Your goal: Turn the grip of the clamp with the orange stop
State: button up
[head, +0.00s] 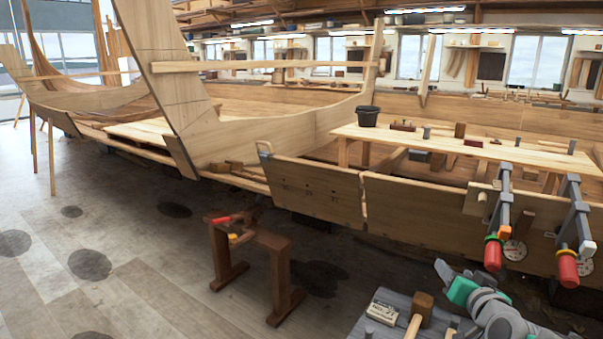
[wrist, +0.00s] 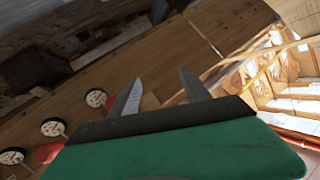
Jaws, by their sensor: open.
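The clamp with the orange stop (head: 505,231) hangs on the hull's upper plank at the right of the head view. It has a grey bar, a green collar and a red grip (head: 493,257) pointing down. Red parts show behind the fingers there, partly hidden; I cannot tell which clamp each belongs to.
Round white dials (head: 515,250) sit beside the clamps; several show in the wrist view (wrist: 53,127). A grey bench top (head: 395,301) with a mallet (head: 420,308) stands by my arm. A brown trestle (head: 262,240) stands left. The floor farther left is clear.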

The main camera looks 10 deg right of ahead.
jog(key=w+a+r+n+g+y+p, duration=0.1)
jog(key=a+r+n+g+y+p, duration=0.2)
jog(key=a+p, duration=0.55)
jog(key=w+a+r+n+g+y+p, duration=0.15)
jog(key=a+p, duration=0.25)
jog(key=a, duration=0.9)
jog(key=s+a+r+n+g+p, duration=0.4)
jog(key=s+a+p, duration=0.4)
jog(key=s+a, duration=0.4)
jog(key=shift+s+a+r+g+y, duration=0.25)
jog(key=shift+s+r+g+y, duration=0.2)
jog(key=shift+g, duration=0.8)
jog(key=shift+r, duration=0.1)
